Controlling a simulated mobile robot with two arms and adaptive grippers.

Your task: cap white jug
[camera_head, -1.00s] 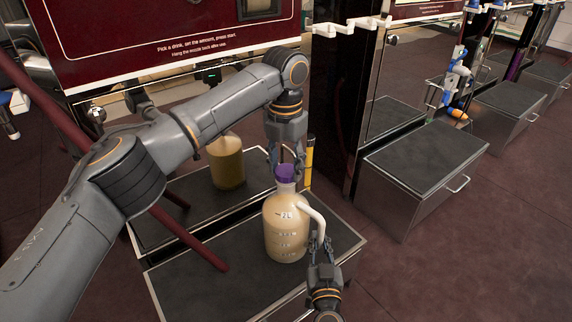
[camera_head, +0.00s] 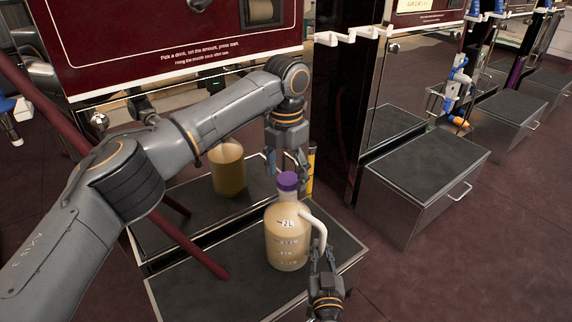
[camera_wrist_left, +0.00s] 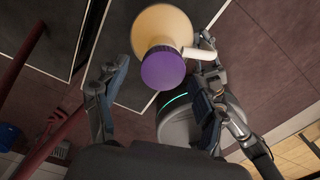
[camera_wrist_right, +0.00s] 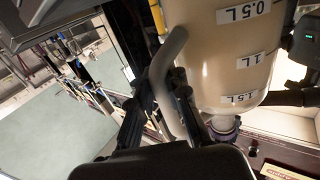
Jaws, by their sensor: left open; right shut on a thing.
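The white jug (camera_head: 287,238) holds a beige liquid and stands upright at the front dark-topped step. A purple cap (camera_head: 288,182) sits on its neck; the cap also shows in the left wrist view (camera_wrist_left: 163,68). My left gripper (camera_head: 287,170) is open, just behind and above the cap, apart from it. In the left wrist view the cap lies beyond and between the spread fingers (camera_wrist_left: 155,95). My right gripper (camera_head: 322,256) is shut on the jug's white handle (camera_head: 316,225). The right wrist view shows the handle (camera_wrist_right: 165,75) between the fingers and volume labels on the jug.
A yellowish container (camera_head: 228,170) stands on the rear step behind the jug. A dark red pole (camera_head: 190,238) slants across the steps at left. The maroon machine (camera_head: 180,35) rises behind. Another dark-topped box (camera_head: 425,170) stands at right, with open floor between.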

